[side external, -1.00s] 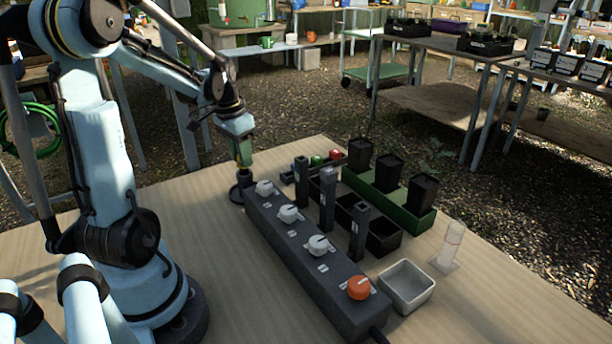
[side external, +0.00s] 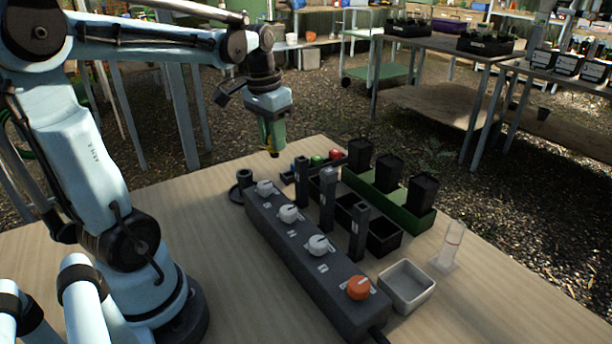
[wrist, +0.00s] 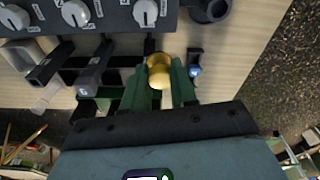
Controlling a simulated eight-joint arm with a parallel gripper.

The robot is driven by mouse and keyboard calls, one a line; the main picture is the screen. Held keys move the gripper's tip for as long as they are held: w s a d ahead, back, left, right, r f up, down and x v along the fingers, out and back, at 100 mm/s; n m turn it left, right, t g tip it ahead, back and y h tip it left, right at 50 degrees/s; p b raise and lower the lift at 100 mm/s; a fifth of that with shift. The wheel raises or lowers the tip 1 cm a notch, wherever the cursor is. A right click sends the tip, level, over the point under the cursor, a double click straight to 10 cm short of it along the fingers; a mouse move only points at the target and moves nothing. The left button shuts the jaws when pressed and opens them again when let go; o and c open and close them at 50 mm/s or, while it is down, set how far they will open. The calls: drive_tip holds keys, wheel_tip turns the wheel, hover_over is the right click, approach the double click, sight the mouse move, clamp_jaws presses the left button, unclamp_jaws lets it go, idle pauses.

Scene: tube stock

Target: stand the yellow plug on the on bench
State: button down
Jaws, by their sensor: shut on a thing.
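The yellow plug (wrist: 159,72) is held between the two green fingers of my gripper (wrist: 160,80) in the wrist view. In the side view, a small yellow tip (side external: 273,154) shows under my gripper (side external: 269,143), in the air over the far part of the wooden bench top (side external: 190,240). A black round cup (side external: 241,186) stands on the bench at the far end of the knob box, below and left of the gripper. It also shows in the wrist view (wrist: 208,10). The upper part of the plug is partly hidden by the fingers.
A dark box with knobs (side external: 315,265) runs along the bench. Behind it are a rack with blue, green and red plugs (side external: 317,160), upright black posts (side external: 328,200) and black pots in a green tray (side external: 388,205). The left bench is clear.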

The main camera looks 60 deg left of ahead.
drive_tip(key=shift+w+a+f, duration=0.7)
drive_tip(key=shift+a+f, duration=0.85)
drive_tip(key=shift+f, duration=0.85)
drive_tip(key=shift+w+a+f, duration=0.7)
drive_tip(key=shift+a+f, duration=0.8)
drive_tip(key=shift+f, duration=0.85)
drive_tip(key=shift+w+a+f, duration=0.7)
drive_tip(key=shift+a+f, duration=0.85)
drive_tip(key=shift+f, duration=0.85)
drive_tip(key=shift+f, duration=0.35)
drive_tip(key=c, duration=0.8)
unclamp_jaws()
wheel_tip(320, 180, up, 12)
drive_tip(key=s, duration=0.1)
drive_tip(key=shift+s+d, duration=0.15)
drive_tip(key=shift+s, duration=0.1)
